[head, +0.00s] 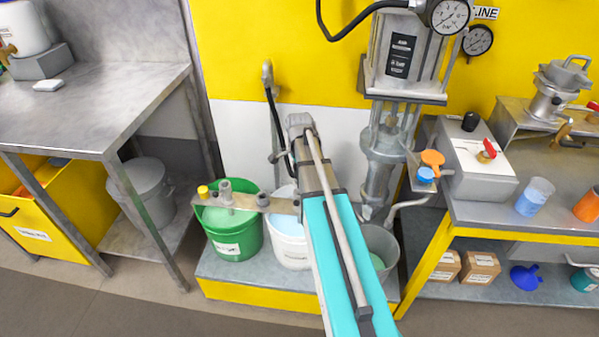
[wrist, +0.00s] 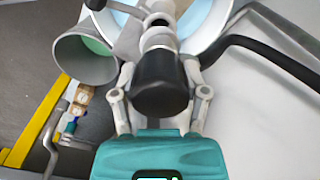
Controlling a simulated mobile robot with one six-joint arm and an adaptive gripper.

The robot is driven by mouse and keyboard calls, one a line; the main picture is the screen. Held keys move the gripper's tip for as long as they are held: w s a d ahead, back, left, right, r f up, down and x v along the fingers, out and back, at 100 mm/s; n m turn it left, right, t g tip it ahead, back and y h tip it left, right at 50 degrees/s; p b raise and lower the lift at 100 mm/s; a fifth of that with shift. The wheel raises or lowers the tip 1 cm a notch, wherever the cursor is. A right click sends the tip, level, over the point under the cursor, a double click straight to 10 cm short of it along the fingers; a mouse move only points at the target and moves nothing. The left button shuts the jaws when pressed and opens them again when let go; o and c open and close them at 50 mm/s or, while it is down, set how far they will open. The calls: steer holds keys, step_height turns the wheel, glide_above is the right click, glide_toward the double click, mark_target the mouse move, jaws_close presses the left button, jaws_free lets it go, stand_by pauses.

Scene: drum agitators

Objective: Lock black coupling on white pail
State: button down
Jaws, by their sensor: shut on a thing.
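The black coupling (wrist: 160,82) is between the two fingers of my gripper (wrist: 160,76) in the wrist view, and the gripper is shut on it. A metal shaft runs from the coupling toward the white pail (wrist: 221,14), which holds pale blue liquid. In the head view the white pail (head: 290,254) stands on a low plinth, partly behind my teal arm. My arm hides the gripper and coupling there. Whether the coupling is locked cannot be told.
A green pail (head: 232,246) stands left of the white pail, under a metal bar (head: 274,205) with a yellow knob (head: 203,191). A grey pail (head: 386,246) stands to the right. A black hose (wrist: 262,46) runs close to my gripper.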

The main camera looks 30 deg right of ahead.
steer(key=shift+f+b, duration=0.85)
steer(key=shift+b, duration=0.05)
stand_by(0.8)
steer(key=shift+f+b, duration=0.65)
steer(key=shift+f+b, duration=0.4)
stand_by(0.8)
jaws_free()
stand_by(0.3)
steer(key=shift+c, duration=0.4)
steer(key=shift+r, duration=0.1)
step_height(320, 180, up, 10)
steer(key=p, duration=1)
